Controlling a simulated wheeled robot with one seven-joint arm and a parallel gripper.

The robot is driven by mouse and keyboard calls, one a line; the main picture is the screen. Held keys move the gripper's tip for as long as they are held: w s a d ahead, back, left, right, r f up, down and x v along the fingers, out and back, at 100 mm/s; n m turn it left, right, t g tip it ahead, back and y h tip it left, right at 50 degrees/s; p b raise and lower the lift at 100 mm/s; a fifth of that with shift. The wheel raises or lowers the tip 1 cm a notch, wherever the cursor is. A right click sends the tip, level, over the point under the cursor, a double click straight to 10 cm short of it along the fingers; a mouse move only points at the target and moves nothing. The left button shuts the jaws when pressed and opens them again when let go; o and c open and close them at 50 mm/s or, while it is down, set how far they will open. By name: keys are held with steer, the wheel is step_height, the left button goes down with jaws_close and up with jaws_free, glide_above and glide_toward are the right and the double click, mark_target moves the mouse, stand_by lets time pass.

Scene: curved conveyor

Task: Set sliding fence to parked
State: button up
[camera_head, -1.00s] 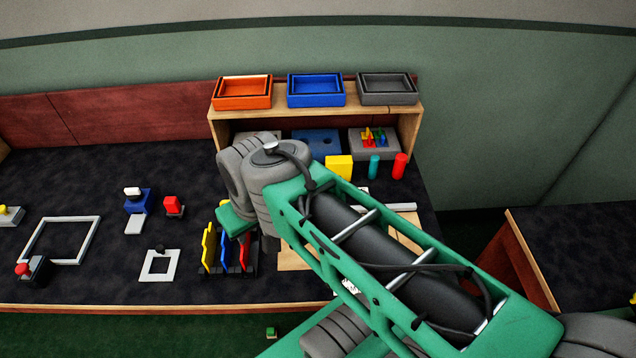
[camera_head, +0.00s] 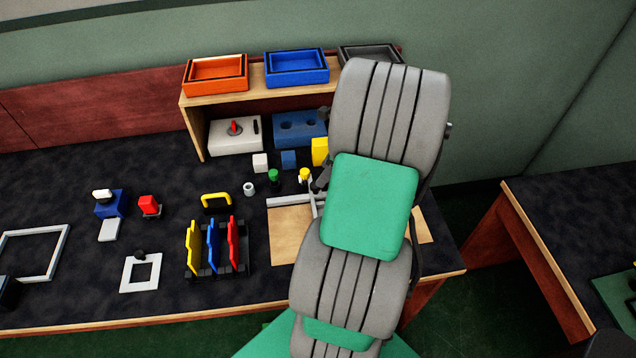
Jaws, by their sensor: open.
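A tan wooden board (camera_head: 286,252) lies on the dark table right of centre, partly behind my arm. A light grey bar (camera_head: 286,201) runs along its far edge, and a thin grey upright piece (camera_head: 314,203) meets it beside my arm. These look like the sliding fence and its rail, but my arm hides much of them, so the fence's setting cannot be told. My gripper (camera_head: 322,180) shows only as a dark finger part beside the arm, near the bar. It is open, and nothing is seen in it. Whether it touches the fence cannot be told.
A wooden shelf (camera_head: 196,128) with orange (camera_head: 215,73), blue (camera_head: 297,66) and grey trays stands behind. Small blocks and pegs stand before it. A rack with yellow, blue and red plates (camera_head: 212,248) is left of the board. The table ends at the right, with a gap.

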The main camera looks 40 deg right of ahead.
steer(key=x, duration=0.6)
steer(key=shift+c, duration=0.5)
jaws_close()
stand_by(0.8)
